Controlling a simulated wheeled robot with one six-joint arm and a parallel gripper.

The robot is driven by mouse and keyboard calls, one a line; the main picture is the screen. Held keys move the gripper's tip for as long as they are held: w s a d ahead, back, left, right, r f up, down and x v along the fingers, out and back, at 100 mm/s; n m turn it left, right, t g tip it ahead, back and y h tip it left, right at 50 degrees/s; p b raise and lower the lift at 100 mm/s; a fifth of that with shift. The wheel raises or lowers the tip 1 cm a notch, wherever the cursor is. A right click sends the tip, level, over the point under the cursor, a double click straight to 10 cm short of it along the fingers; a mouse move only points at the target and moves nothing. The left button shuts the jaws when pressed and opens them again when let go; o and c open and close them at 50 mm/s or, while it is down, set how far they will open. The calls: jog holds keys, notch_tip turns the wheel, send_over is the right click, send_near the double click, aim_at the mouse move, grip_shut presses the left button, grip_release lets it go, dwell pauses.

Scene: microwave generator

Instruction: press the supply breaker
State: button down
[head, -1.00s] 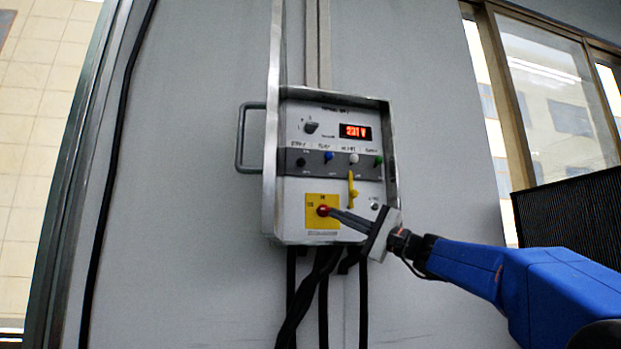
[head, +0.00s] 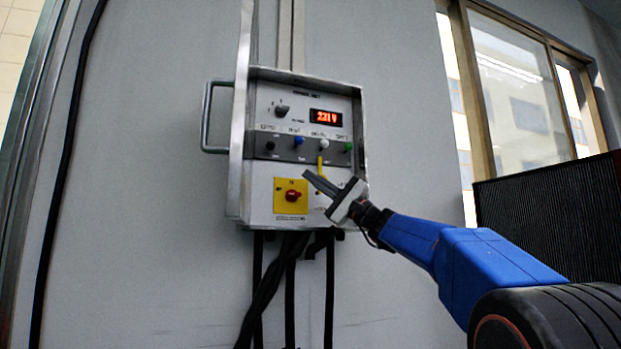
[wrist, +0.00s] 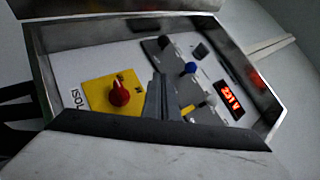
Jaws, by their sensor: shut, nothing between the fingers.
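The control box (head: 262,212) hangs on the wall with its cover open. A row of small switches crosses its grey strip: black (head: 270,146), blue (head: 299,141), white (head: 323,144) and green (head: 348,147). Their labels are too blurred to tell which is the supply breaker. A red rotary knob (head: 292,196) sits on a yellow plate (head: 281,208) below. My gripper (head: 307,174) is shut and empty, in front of the panel, right of and above the red knob and below the switch row. In the wrist view, my fingertips (wrist: 157,76) appear between the red knob (wrist: 120,94) and the switches.
A lit red display (head: 326,118) reads about 231 V, beside a dark selector knob (head: 282,108). A yellow lever (head: 320,163) hangs below the white switch, partly behind my gripper. A metal handle (head: 206,118) sticks out at the left. Black cables (head: 272,280) hang below.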

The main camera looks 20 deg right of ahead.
aim_at(270, 146)
jog(key=x, duration=0.7)
jog(key=shift+w+a+r, duration=0.1)
jog(key=shift+w+a, duration=0.05)
jog(key=shift+a, duration=0.1)
jog(key=shift+s+a+r, duration=0.3)
jog(key=shift+a+r, duration=0.4)
jog(key=shift+a, duration=0.25)
jog(key=shift+s+a+r, duration=0.1)
jog(key=shift+a+r, duration=0.25)
jog(key=shift+a, duration=0.25)
